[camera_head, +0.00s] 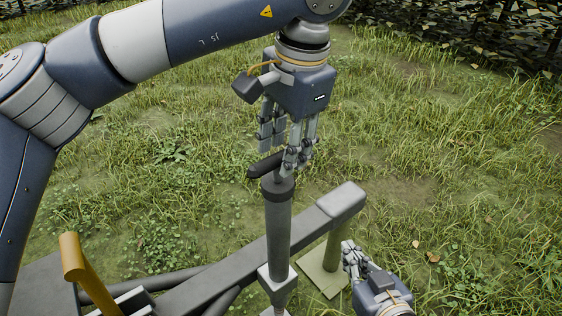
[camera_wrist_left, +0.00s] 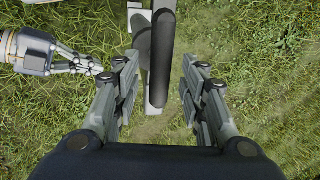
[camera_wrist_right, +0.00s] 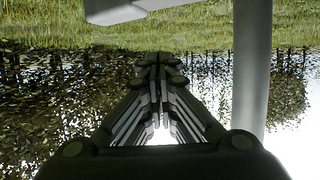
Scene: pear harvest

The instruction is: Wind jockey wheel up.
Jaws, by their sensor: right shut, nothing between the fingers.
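The jockey wheel's grey upright tube (camera_head: 278,235) stands beside the trailer drawbar, with a black crank grip (camera_head: 265,165) at its top. My left gripper (camera_head: 281,150) hangs over the crank with its fingers apart. In the left wrist view the black grip (camera_wrist_left: 164,65) lies between my open left fingers (camera_wrist_left: 161,75), with a gap on both sides. My right gripper (camera_head: 350,250) is shut and empty, low beside the post right of the tube. Its fingers meet in the right wrist view (camera_wrist_right: 160,65). The wheel itself is out of sight.
The drawbar (camera_head: 230,268) runs from lower left to its blocky end (camera_head: 343,201), above a pale post (camera_head: 328,257). A yellow lever (camera_head: 76,257) rises at lower left. In the right wrist view a grey tube (camera_wrist_right: 251,65) stands close right of the fingers. Open grass lies around.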

